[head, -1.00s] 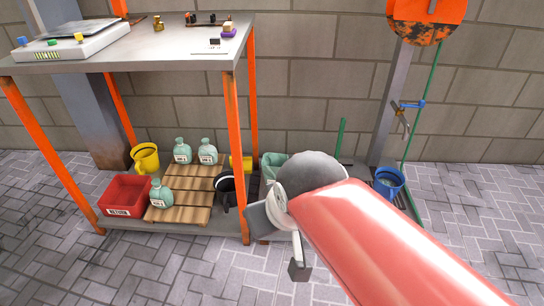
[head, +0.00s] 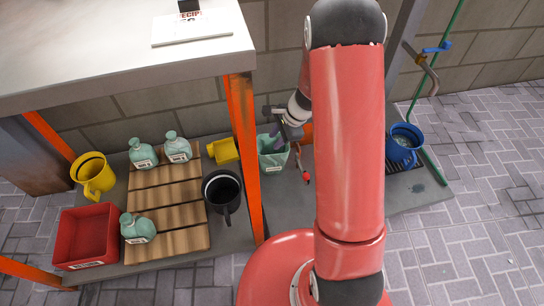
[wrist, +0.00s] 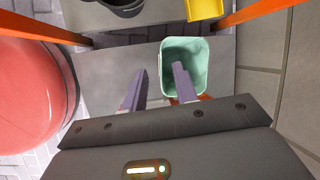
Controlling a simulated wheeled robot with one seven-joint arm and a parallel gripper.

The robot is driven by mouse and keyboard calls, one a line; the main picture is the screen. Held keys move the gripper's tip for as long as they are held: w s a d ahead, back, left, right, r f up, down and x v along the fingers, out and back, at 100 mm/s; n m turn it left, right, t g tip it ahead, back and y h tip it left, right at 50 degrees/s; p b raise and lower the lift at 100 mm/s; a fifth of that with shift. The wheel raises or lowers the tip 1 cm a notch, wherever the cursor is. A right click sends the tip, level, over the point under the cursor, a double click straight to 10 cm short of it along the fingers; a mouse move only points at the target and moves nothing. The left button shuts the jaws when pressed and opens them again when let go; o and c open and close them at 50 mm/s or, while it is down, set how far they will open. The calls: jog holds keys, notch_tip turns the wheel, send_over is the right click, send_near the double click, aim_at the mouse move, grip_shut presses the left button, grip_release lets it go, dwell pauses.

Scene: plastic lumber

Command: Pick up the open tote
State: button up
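The green open-topped tote (head: 273,160) stands on the low grey shelf, right of the orange post, with a label on its front. In the wrist view the tote (wrist: 168,85) is seen from above and looks empty. My gripper (wrist: 159,72) is open. One finger overlaps the tote's opening and the other is outside its left wall, with a gap between them; I cannot tell how deep the fingers reach. In the head view my gripper (head: 285,130) is at the tote's upper right, partly hidden by my arm.
Left are a black mug (head: 222,190), a yellow container (head: 223,151), a wooden pallet (head: 168,190) with green bottles, a yellow mug (head: 93,175) and a red bin (head: 87,235). An orange post (head: 246,150) stands close left. A blue bucket (head: 404,143) is at right.

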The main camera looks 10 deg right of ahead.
jog(key=m, duration=0.2)
send_near(271, 163)
jog(key=shift+a+r+b+x, duration=0.1)
jog(key=shift+a+b+x, duration=0.1)
jog(key=shift+x, duration=1.1)
jog(key=shift+a+r+b+x, duration=0.1)
jog(key=shift+b+x, duration=0.1)
jog(key=shift+x, duration=1.05)
jog(key=shift+a+b+x, duration=0.15)
jog(key=shift+b+x, duration=0.05)
jog(key=shift+x, duration=1.1)
jog(key=shift+w+f, duration=0.2)
grip_shut()
